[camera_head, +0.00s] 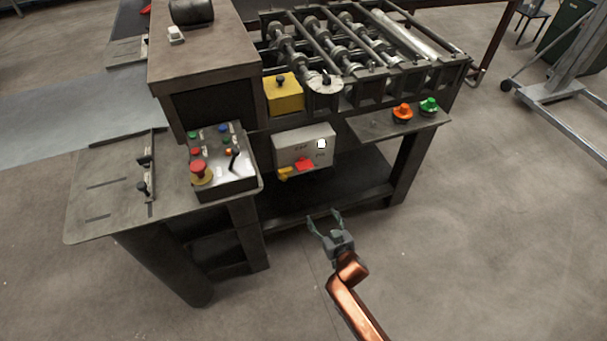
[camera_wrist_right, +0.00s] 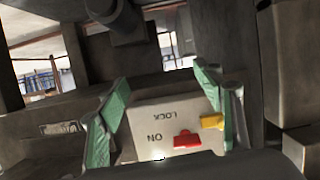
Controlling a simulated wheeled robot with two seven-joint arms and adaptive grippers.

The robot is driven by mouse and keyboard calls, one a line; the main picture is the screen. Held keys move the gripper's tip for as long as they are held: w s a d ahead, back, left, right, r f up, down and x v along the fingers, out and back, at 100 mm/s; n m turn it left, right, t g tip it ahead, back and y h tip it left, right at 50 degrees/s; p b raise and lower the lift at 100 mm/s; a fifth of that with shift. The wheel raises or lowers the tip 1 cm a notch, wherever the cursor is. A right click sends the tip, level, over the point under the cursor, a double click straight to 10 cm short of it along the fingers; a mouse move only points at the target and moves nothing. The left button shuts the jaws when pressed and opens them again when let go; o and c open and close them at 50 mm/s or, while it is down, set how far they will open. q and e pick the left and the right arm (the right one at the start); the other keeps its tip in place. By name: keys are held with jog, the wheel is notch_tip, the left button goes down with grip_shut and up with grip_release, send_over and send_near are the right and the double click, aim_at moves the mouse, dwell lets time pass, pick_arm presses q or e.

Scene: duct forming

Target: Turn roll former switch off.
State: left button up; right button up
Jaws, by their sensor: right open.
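The roll former (camera_head: 360,50) stands at the back with a light grey switch box (camera_head: 318,143) on its front. A red switch handle (camera_head: 304,164) with a yellow piece (camera_head: 285,173) sits at the box's lower edge. In the right wrist view, the red handle (camera_wrist_right: 187,139) and yellow piece (camera_wrist_right: 211,122) show on the box (camera_wrist_right: 150,118), with "ON" and "LOCK" lettering upside down. My right gripper (camera_head: 325,217) is open and empty, in front of and below the box, apart from it. Its green-padded fingers (camera_wrist_right: 160,80) frame the box in the wrist view. My left gripper is not in view.
A control panel (camera_head: 222,178) with a red mushroom button and small levers stands on the left side table (camera_head: 110,205). A yellow box (camera_head: 284,95) is above the switch box. A shelf (camera_head: 385,124) with orange and green knobs juts out at right. The floor in front is clear.

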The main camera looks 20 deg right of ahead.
aim_at(306, 169)
jog(key=w+a+r+t+b, duration=0.1)
jog(key=w+r+t, duration=0.1)
jog(key=r, duration=0.6)
jog(key=w+a+r+t+b, duration=0.1)
jog(key=r+t+b, duration=0.1)
jog(key=r, duration=0.5)
jog(key=shift+m, duration=0.3)
jog(key=w, duration=0.2)
jog(key=w+b, duration=0.1)
jog(key=w, duration=0.3)
jog(key=shift+w+a+r+b, duration=0.2)
jog(key=shift+w+a+b, duration=0.05)
jog(key=shift+b, duration=0.05)
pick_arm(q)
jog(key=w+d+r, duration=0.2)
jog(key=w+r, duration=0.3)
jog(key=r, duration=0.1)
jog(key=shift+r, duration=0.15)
pick_arm(e)
jog(key=shift+w+r, duration=0.15)
jog(key=shift+w, duration=0.55)
jog(key=shift+c, duration=0.7)
jog(key=c, duration=1)
